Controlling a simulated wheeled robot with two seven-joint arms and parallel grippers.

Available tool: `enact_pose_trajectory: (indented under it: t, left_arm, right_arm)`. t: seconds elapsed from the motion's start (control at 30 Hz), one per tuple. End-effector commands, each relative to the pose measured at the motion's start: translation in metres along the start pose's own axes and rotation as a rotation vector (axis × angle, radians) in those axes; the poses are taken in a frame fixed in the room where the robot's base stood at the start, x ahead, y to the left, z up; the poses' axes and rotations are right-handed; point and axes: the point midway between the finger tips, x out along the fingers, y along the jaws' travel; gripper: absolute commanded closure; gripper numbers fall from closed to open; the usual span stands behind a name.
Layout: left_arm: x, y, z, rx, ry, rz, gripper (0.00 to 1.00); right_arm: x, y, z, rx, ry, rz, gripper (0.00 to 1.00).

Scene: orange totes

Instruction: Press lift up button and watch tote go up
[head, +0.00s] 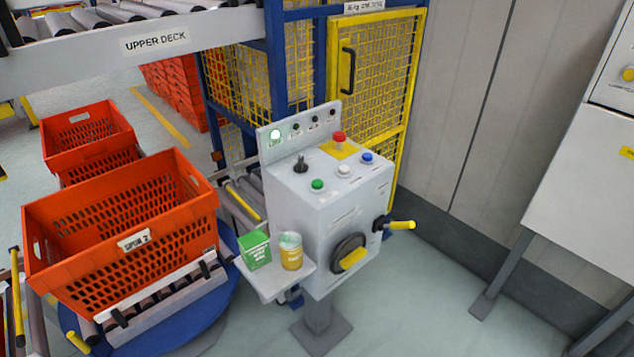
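A grey control box (318,222) stands on a post in the middle of the view. Its sloped top carries a green button (317,185), a white button (343,170), a blue button (367,157), a red mushroom button (339,138) on a yellow plate and a black joystick (301,164). The button labels are too small to read, so I cannot tell which one is lift up. An empty-looking orange tote (128,240) marked "SPUR 2" sits on rollers at the left. A second orange tote (88,138) stands behind it. Neither gripper is in view.
A blue frame with a yellow mesh gate (372,85) stands behind the box. A side shelf (270,284) holds a green carton (255,250) and a yellow tin (291,252). A handwheel (349,254) and yellow-gripped crank (400,225) project from the box.

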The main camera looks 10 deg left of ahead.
Motion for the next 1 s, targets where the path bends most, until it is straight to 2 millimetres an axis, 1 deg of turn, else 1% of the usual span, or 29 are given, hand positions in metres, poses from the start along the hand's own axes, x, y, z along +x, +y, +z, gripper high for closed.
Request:
enact_pose_trajectory:
  t: [0.03,0.13,0.17,1.0]
  left_arm:
    - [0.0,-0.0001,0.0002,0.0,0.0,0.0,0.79]
    - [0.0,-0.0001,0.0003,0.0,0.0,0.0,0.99]
    - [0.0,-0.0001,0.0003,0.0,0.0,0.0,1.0]
    - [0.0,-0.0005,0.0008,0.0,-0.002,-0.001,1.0]
  right_arm:
    - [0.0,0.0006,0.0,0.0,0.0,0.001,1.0]
    - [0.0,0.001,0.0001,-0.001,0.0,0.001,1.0]
    - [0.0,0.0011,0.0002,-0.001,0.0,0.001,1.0]
    - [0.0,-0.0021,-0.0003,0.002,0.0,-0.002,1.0]
